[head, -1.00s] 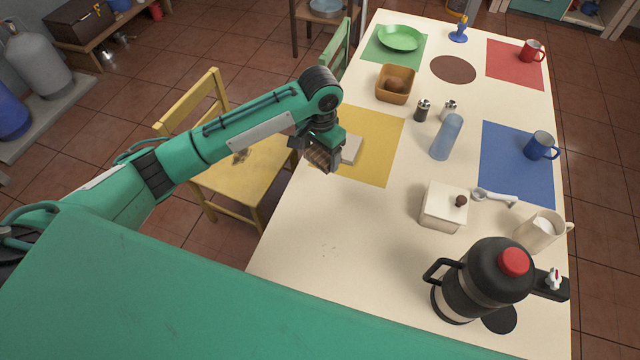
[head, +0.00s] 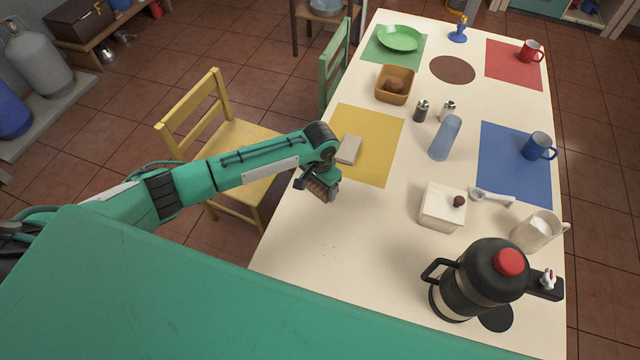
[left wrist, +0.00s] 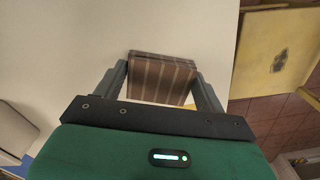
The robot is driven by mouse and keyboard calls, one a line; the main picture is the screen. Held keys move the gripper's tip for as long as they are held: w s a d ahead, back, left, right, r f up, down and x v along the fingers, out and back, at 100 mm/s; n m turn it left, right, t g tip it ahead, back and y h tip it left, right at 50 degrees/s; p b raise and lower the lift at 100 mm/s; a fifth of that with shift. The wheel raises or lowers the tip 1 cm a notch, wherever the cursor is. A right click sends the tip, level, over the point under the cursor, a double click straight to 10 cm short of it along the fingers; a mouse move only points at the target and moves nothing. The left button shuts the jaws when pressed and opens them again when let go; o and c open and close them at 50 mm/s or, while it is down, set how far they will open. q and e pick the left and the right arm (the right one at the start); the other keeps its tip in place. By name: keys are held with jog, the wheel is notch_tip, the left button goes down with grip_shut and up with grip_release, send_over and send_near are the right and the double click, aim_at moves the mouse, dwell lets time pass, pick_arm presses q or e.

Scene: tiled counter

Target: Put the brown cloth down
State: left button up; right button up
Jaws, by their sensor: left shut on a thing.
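The brown cloth is a folded, striped piece; it shows between the fingers in the left wrist view (left wrist: 160,80) and as a small brown patch in the head view (head: 318,190). My left gripper (head: 322,192) is shut on it, over the cream table (head: 300,245) near its left edge, just in front of the yellow mat (head: 378,150). I cannot tell whether the cloth touches the table. My right gripper is not in view.
A pale folded cloth (head: 348,149) lies on the yellow mat. A white lidded box (head: 440,210) and a black flask (head: 485,285) stand to the right. A yellow chair (head: 235,150) is beside the table.

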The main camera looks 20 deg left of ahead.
aim_at(320, 187)
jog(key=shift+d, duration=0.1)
pick_arm(q)
jog(key=o, duration=0.9)
jog(key=shift+f, duration=0.1)
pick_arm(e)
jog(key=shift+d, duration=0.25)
pick_arm(q)
jog(key=shift+o, duration=0.2)
notch_tip(320, 187, up, 12)
jog(key=b, duration=0.1)
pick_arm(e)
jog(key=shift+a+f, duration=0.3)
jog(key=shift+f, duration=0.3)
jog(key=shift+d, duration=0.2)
